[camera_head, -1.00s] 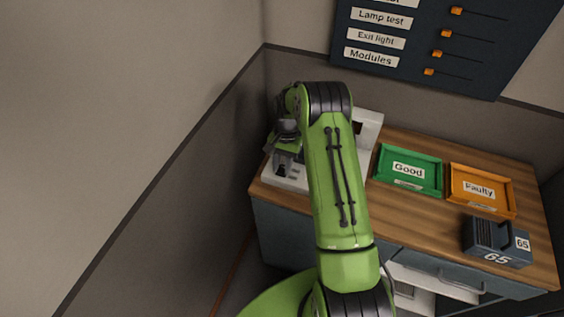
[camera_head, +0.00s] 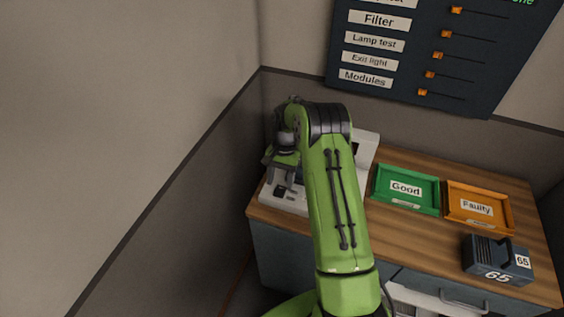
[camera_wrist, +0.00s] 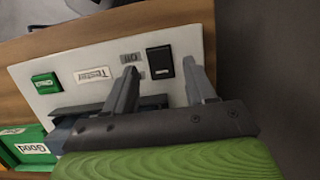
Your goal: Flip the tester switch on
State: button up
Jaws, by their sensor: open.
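The tester is a white unit at the left end of the counter, partly hidden by my arm in the head view (camera_head: 364,150). In the wrist view its white face (camera_wrist: 75,58) bears a "Tester" label (camera_wrist: 92,74), a green button (camera_wrist: 46,84) and a black rocker switch (camera_wrist: 160,62) beside small grey labels (camera_wrist: 130,58). My gripper (camera_wrist: 160,68) is open and empty. Its fingertips appear on either side of the black switch in the wrist view; contact cannot be told. In the head view my gripper (camera_head: 277,184) is over the tester's left part.
A green "Good" tray (camera_head: 406,206) and an orange "Faulty" tray (camera_head: 480,222) stand right of the tester. A dark module marked 65 (camera_head: 497,262) sits at the counter's front right. A fader board (camera_head: 400,60) hangs on the wall behind. A wall is close on the left.

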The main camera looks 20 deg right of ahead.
jog(key=p+v, duration=0.1)
jog(key=v, duration=1.2)
jog(key=shift+r, duration=0.25)
jog(key=s+a+r+n+t+h, duration=0.1)
jog(key=s+a+r+n+t, duration=0.2)
jog(key=s+r, duration=0.5)
jog(key=s+a+r+n+t+h, duration=0.1)
jog(key=s+a+r+n, duration=0.1)
jog(key=s+a+r, duration=0.55)
jog(key=s+a+n+t, duration=0.1)
jog(key=s+n+t, duration=0.2)
jog(key=s, duration=1.2)
jog(key=shift+s+a+n+t, duration=0.2)
jog(key=shift+s+n+t, duration=0.2)
jog(key=shift+n, duration=0.1)
